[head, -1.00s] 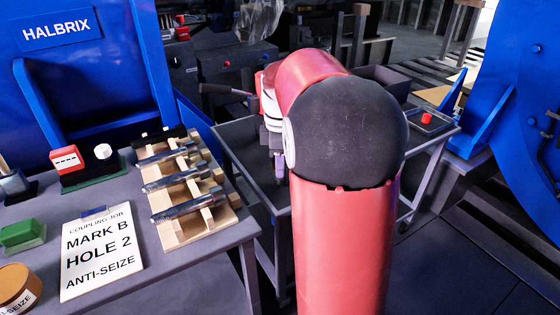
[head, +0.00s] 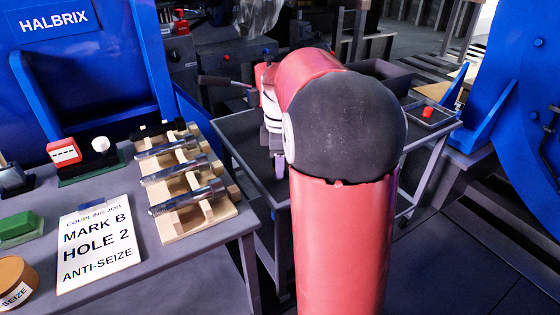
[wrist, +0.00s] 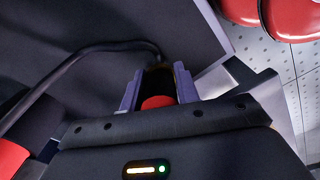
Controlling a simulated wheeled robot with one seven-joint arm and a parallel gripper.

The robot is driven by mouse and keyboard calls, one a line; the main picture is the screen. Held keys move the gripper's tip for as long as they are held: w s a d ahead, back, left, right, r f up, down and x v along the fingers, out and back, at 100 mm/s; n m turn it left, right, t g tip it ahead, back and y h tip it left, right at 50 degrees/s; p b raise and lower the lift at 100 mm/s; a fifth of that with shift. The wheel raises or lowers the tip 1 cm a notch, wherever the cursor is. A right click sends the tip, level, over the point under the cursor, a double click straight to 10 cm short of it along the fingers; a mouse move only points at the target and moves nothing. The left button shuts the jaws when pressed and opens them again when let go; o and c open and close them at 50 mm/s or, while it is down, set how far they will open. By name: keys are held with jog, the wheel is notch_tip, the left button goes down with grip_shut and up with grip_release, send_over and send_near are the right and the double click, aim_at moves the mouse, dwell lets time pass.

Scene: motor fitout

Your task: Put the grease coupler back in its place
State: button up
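In the wrist view, my gripper (wrist: 157,92) has its two purple-grey fingers on either side of a dark piece with a red end, which appears to be the grease coupler (wrist: 158,102). A black hose (wrist: 88,52) runs from the left to the far end of this piece. The fingers look closed on it. In the head view, my gripper (head: 279,165) points down over the grey cart, mostly hidden behind my red arm. The coupler cannot be made out there, and its place is not clearly seen.
A grey cart (head: 240,128) stands behind my arm, with a dark bin and a small tray holding a red piece (head: 428,112) at its right. The left bench holds a wooden rack (head: 172,228) of steel bolts and a job card (head: 97,245). Blue machine housings flank both sides.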

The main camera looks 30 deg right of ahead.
jog(key=o, duration=0.4)
jog(key=shift+r, duration=0.1)
notch_tip(320, 180, up, 8)
jog(key=shift+f+p, duration=0.15)
jog(key=shift+p, duration=0.35)
jog(key=shift+s+d, duration=0.1)
